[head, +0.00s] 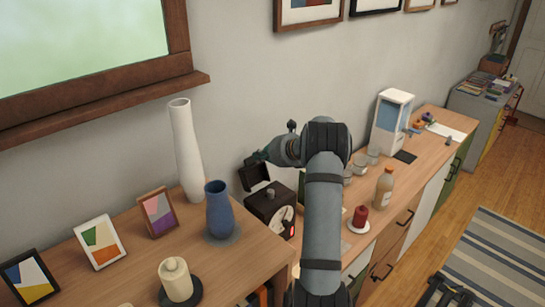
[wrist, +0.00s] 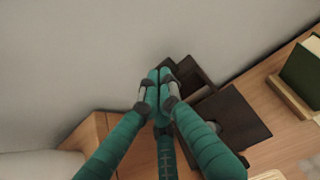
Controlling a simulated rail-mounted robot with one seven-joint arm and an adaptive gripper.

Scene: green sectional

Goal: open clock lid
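The clock (head: 268,206) is a dark box with a pale round dial on its front, standing on the wooden cabinet by the wall. A dark frame-like lid part (head: 253,173) sticks up at its back left, apparently swung up from the box. In the wrist view the clock body (wrist: 232,118) lies right of the fingers, and the lid part (wrist: 195,76) is just beyond the fingertips. My gripper (wrist: 158,84) has teal fingers with their tips together. It also shows in the head view (head: 260,156), just above the lid part. Whether the tips touch the lid is unclear.
A blue vase (head: 219,210) and a tall white vase (head: 186,150) stand left of the clock. A green book (wrist: 303,72) stands to its right. A red candle (head: 360,217) and a bottle (head: 384,187) are farther right. The wall is close behind.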

